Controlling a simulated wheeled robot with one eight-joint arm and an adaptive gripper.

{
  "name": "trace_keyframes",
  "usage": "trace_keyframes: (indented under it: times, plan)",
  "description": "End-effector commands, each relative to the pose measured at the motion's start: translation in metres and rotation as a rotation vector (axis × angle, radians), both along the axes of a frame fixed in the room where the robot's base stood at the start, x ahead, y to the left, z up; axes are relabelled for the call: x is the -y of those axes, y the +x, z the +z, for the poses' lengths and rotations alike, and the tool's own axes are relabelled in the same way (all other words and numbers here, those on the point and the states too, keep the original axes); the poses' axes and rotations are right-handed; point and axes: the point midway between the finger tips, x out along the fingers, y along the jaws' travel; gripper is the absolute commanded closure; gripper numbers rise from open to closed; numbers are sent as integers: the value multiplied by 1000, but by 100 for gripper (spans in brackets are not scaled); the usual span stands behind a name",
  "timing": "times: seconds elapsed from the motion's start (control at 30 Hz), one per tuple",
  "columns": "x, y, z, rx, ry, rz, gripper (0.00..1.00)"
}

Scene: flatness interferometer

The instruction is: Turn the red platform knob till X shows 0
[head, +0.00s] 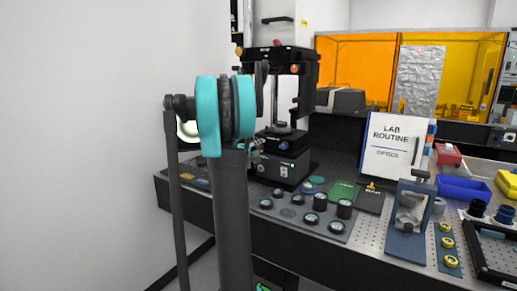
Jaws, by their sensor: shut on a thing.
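The interferometer (291,56) is a tall black instrument at the back left of the bench, with a round platform (283,129) low between its uprights. My arm stands in front and covers its left side. My gripper (255,146) is mostly hidden behind my arm. Only small dark parts show at the platform's left side, and they seem shut on the red platform knob there. The knob itself is too small and covered to make out clearly. A control box (285,166) sits below the platform. No X reading is legible.
A dark mat (290,214) with several round optics lies in front of the instrument. To the right are a green card (343,191), a LAB ROUTINE sign (395,148), a blue stand (406,245) and a blue bin (463,189). A white wall (80,140) bounds the left.

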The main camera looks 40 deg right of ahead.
Motion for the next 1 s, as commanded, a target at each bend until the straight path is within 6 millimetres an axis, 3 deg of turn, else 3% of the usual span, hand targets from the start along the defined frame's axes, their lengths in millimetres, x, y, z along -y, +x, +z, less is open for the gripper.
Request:
trace_keyframes:
  times: [0.23, 0.27, 0.4, 0.77, 1.0]
  plan:
    - [-1, 0, -1, 2, 2, 1, 99]
    - [-1, 0, -1, 2, 2, 1, 67]
    - [-1, 0, 0, 2, 2, 1, 49]
    - [-4, -1, 0, 2, 1, 1, 49]
    - [-39, -14, 0, 2, 1, 5, 49]
